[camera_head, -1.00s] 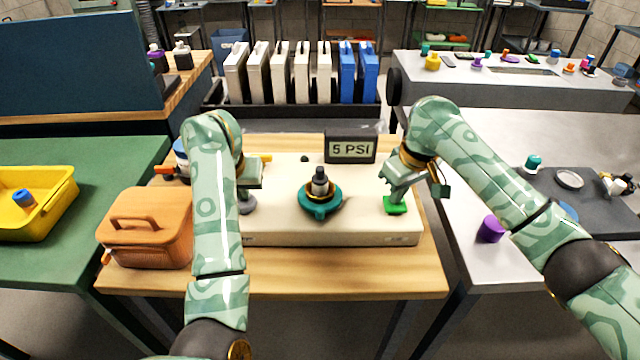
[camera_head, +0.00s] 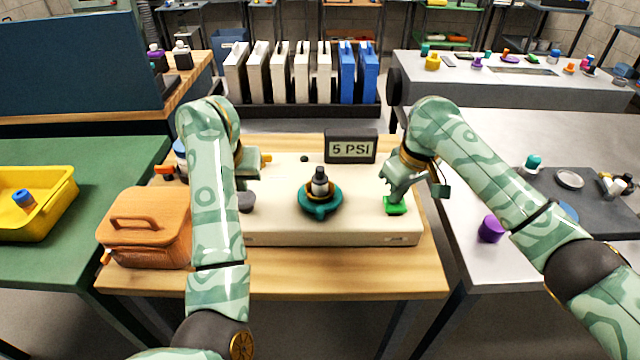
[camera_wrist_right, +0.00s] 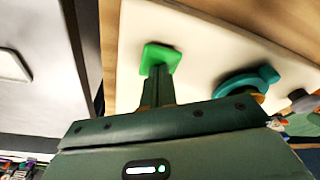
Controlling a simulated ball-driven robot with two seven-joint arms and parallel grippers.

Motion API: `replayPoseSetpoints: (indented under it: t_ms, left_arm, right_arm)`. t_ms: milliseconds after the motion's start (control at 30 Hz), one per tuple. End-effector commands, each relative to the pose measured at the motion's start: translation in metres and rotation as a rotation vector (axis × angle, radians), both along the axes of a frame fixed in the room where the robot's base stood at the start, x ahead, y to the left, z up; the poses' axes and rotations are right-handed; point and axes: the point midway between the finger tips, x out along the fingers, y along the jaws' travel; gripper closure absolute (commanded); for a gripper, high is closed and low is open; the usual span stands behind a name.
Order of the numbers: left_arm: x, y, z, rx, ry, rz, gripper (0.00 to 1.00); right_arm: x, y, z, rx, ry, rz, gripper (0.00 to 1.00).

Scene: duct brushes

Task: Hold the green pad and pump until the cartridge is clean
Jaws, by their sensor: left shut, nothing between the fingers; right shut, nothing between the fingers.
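The green pad (camera_head: 396,208) is at the right end of the cream bench unit (camera_head: 345,238). My right gripper (camera_head: 390,201) is shut with its tips down on the pad, not gripping it; the right wrist view also shows the pad (camera_wrist_right: 161,56) under the fingertips. The cartridge (camera_head: 320,182), dark with a grey top, stands upright in a teal collar (camera_head: 320,205) mid-unit. A grey round knob (camera_head: 246,202), perhaps the pump, is at the unit's left. My left gripper (camera_head: 244,187) is shut, just above the knob; my arm partly hides it, and contact is unclear.
An orange-brown case (camera_head: 146,228) stands left of my left arm. A yellow tray (camera_head: 40,215) is on the green table. A purple cylinder (camera_head: 491,229) stands on the right table. The wooden front edge is clear.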

Motion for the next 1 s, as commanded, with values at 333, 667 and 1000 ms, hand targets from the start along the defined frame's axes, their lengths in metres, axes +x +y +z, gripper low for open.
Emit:
replayPoseSetpoints:
  t_ms: [333, 667, 1000]
  left_arm:
    - [0.001, 0.000, 0.039, 0.001, -0.003, 0.001, 1.00]
    - [0.000, 0.000, 0.069, 0.001, -0.002, 0.001, 1.00]
    - [0.000, 0.000, 0.069, 0.000, -0.001, 0.000, 1.00]
  right_arm:
    - [0.000, 0.000, 0.000, 0.000, 0.001, 0.000, 1.00]
    - [0.000, 0.000, 0.000, 0.000, 0.001, 0.000, 1.00]
    - [0.000, 0.000, 0.002, 0.000, 0.000, 0.000, 1.00]
